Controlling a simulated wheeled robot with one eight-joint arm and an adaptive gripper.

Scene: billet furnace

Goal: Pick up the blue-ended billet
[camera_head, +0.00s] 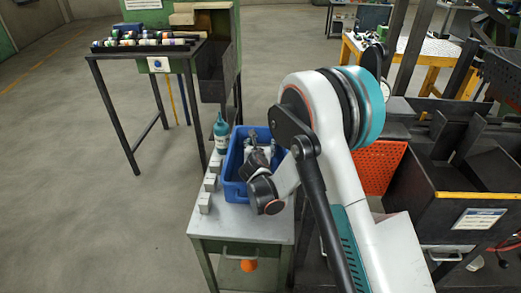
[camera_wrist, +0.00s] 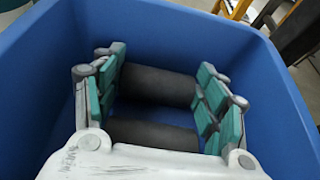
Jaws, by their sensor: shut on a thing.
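My gripper (camera_wrist: 160,85) is down inside a blue bin (camera_wrist: 45,75), its teal-padded fingers on either side of a dark grey cylinder (camera_wrist: 158,87) that looks like a billet. A second dark cylindrical shape (camera_wrist: 152,134) shows closer to my palm. The end faces are hidden by the fingers, so I cannot tell their colour. In the head view my gripper (camera_head: 258,158) is in the same blue bin (camera_head: 233,190), partly covered by my wrist.
The bin stands on a grey-topped cart (camera_head: 235,222). A teal bottle (camera_head: 221,132) and several small pale blocks (camera_head: 205,202) are left of the bin. A furnace-like box (camera_head: 215,60) adjoins the rack table. Dark racks and an orange perforated panel (camera_head: 378,167) stand right. The left floor is clear.

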